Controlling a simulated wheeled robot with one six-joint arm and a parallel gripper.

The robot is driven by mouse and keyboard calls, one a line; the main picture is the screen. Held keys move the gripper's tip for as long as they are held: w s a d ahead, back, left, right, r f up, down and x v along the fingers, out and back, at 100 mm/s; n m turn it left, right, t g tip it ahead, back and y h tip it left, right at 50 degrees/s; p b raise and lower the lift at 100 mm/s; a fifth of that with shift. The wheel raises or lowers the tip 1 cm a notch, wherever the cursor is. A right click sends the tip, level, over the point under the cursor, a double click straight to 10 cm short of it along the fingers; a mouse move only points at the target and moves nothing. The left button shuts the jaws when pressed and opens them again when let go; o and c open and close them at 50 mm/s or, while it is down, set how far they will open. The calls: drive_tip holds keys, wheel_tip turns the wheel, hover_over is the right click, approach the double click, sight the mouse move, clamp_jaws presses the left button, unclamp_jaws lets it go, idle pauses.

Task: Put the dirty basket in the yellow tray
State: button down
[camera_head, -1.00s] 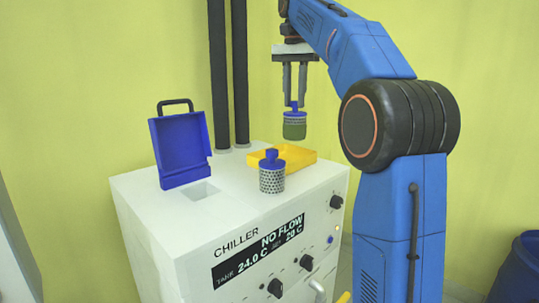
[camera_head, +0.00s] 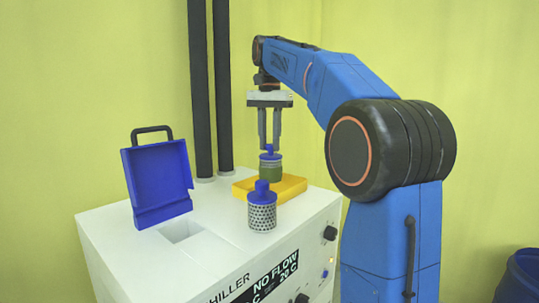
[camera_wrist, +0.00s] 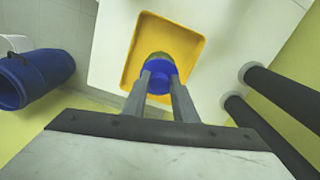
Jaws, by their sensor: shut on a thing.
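The dirty basket (camera_head: 271,172), with a blue cap and green, murky lower part, hangs upright from my gripper (camera_head: 270,147), which is shut on its blue top knob. The yellow tray (camera_head: 293,187) lies on the chiller's top, directly below the basket. The basket's bottom is at or just above the tray; I cannot tell whether it touches. In the wrist view, the blue cap (camera_wrist: 160,74) is between my fingertips and over the yellow tray (camera_wrist: 190,45), whose near part is hidden by the basket and fingers.
A second, clean-looking perforated basket (camera_head: 262,217) with a blue knob stands on the chiller (camera_head: 210,262) in front of the tray. An open blue lid (camera_head: 157,182) stands beside a square opening (camera_head: 181,232) at left. Two dark vertical pipes (camera_head: 201,90) rise behind.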

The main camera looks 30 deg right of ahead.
drive_tip(key=shift+f, duration=1.85)
drive_tip(key=c, duration=1.4)
unclamp_jaws()
drive_tip(key=shift+f, duration=0.15)
drive_tip(key=shift+c, duration=0.2)
drive_tip(key=shift+r, duration=3.9)
